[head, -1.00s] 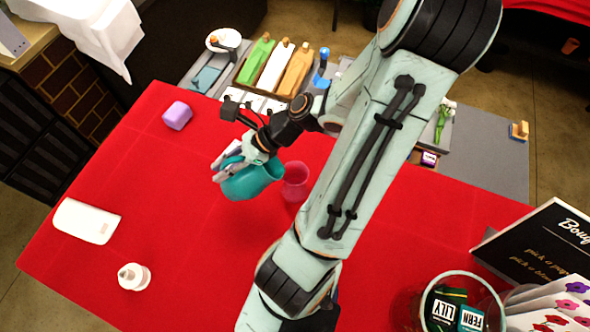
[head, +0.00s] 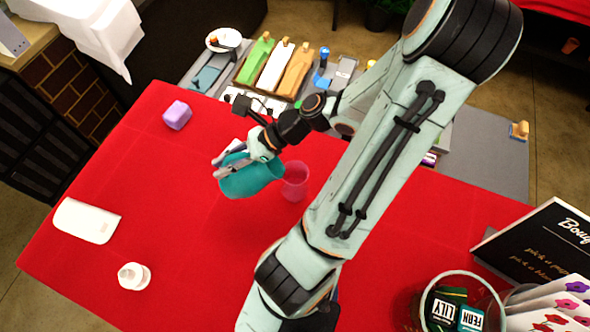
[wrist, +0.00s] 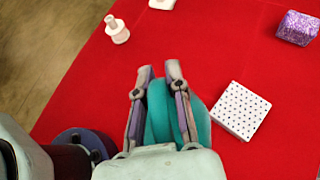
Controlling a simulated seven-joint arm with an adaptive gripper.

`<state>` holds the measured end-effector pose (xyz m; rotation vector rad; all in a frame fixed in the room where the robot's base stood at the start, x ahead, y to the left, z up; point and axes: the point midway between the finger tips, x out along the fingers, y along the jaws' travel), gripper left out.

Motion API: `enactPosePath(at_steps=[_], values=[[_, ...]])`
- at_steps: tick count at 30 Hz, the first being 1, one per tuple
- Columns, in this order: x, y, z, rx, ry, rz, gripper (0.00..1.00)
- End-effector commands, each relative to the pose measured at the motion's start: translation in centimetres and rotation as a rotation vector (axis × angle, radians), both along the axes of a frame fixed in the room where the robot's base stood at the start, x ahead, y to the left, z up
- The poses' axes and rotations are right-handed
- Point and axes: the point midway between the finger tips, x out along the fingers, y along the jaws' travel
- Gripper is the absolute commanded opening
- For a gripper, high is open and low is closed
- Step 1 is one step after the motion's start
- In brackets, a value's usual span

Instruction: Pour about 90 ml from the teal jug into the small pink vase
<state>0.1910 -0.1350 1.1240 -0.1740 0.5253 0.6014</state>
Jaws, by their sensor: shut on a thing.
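The teal jug (head: 250,181) is in the head view, left of the middle of the red table. My gripper (head: 228,166) is shut on the jug from its far left side. The jug is tilted, with its mouth toward the right, beside the pink vase (head: 295,182). The vase is small, translucent and upright on the cloth. In the wrist view the gripper's fingers (wrist: 160,95) close around part of the teal jug (wrist: 198,120). The vase is not visible there. Whether liquid is flowing cannot be seen.
A dotted white block (wrist: 241,110) lies near the jug in the wrist view. A glass bowl of packets (head: 455,305) is front right.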

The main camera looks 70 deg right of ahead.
Motion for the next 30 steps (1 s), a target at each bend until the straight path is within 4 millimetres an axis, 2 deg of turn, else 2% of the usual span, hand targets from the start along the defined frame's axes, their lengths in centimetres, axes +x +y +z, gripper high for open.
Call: enactPosePath(at_steps=[30], values=[[-0.52,-0.37,1.09,0.059,-0.083,0.001,0.00]])
